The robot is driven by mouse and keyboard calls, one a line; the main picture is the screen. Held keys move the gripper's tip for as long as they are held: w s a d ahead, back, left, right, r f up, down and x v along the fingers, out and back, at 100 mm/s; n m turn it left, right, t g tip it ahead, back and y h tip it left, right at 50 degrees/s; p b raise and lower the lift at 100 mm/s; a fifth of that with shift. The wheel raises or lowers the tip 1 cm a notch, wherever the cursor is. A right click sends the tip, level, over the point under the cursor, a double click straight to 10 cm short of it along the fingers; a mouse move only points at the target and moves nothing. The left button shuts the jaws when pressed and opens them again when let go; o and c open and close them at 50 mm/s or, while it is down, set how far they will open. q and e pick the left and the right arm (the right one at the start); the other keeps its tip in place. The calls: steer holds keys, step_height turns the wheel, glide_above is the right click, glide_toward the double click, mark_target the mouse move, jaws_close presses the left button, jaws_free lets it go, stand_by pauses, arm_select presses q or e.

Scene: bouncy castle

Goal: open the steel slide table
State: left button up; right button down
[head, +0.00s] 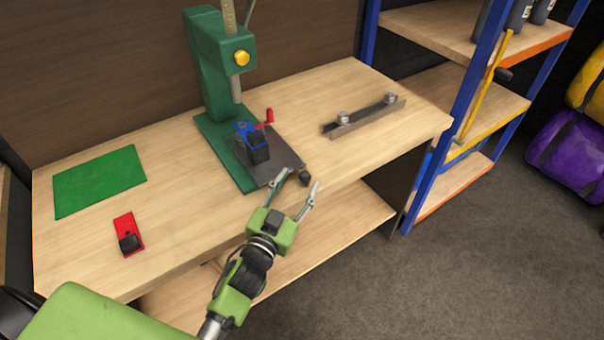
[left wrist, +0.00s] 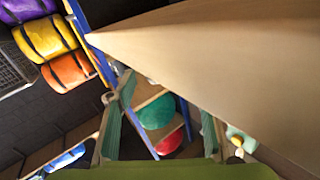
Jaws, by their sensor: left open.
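The steel slide table (head: 283,164) is a dark grey flat plate on the base of the green press (head: 212,75), on the workbench. A small blue vise (head: 252,142) with a red handle sits on it. A dark knob (head: 304,178) is at the plate's front right corner, near the bench edge. My left gripper (head: 301,183) is open, its fingertips on either side of the knob in the picture. I cannot tell whether they touch it. In the left wrist view the open fingers (left wrist: 160,106) have nothing visible between them close by; the slide table does not show there.
The wooden workbench (head: 120,245) carries a green mat (head: 100,181), a red block with a black part (head: 128,233) and a steel bar with two knobs (head: 363,117). A blue and orange shelf rack (head: 449,150) stands at the right, with a purple bag (head: 568,155) beyond it. The floor in front is clear.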

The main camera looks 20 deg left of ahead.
mark_target(302, 177)
arm_select(q)
steer(key=shift+w+d, duration=0.1)
steer(key=shift+w, duration=1.55)
jaws_close()
steer(key=shift+s+d, duration=0.1)
